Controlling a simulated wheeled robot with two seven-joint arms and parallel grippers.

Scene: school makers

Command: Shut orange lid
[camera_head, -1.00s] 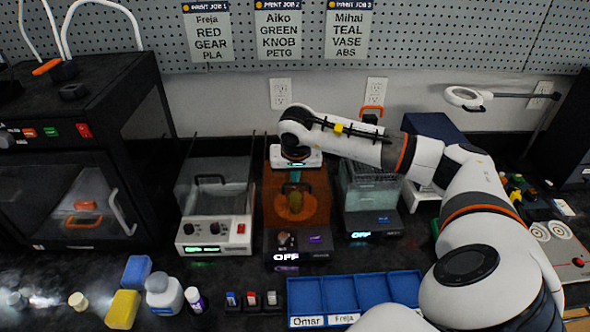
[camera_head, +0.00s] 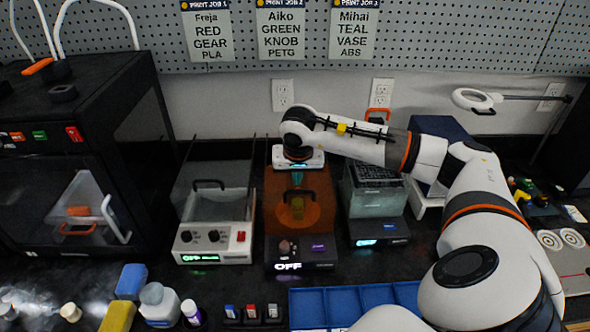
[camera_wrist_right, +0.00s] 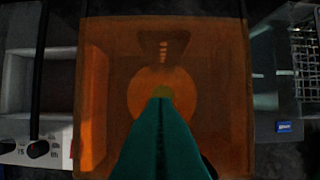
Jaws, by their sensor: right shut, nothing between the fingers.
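The orange see-through lid (camera_head: 276,212) belongs to the middle machine on the bench, whose dark front panel (camera_head: 318,256) reads OFF. The orange spreads over the box, and a round plate (camera_wrist_right: 141,86) shows through it in the wrist view. I cannot tell whether the lid's front edge sits flush. A dark handle (camera_head: 300,193) shows at the lid. My right gripper (camera_head: 297,179) points down above the lid's rear part, its teal fingers together and empty. The fingers (camera_wrist_right: 161,92) also show in the wrist view; contact with the lid cannot be told. My left gripper is out of view.
A white machine with a clear lid (camera_head: 213,238) stands close on the left, and a dark machine with a clear tank (camera_head: 378,228) close on the right. A blue tray (camera_head: 350,302) and several bottles are in front. A black printer (camera_head: 80,150) is at left.

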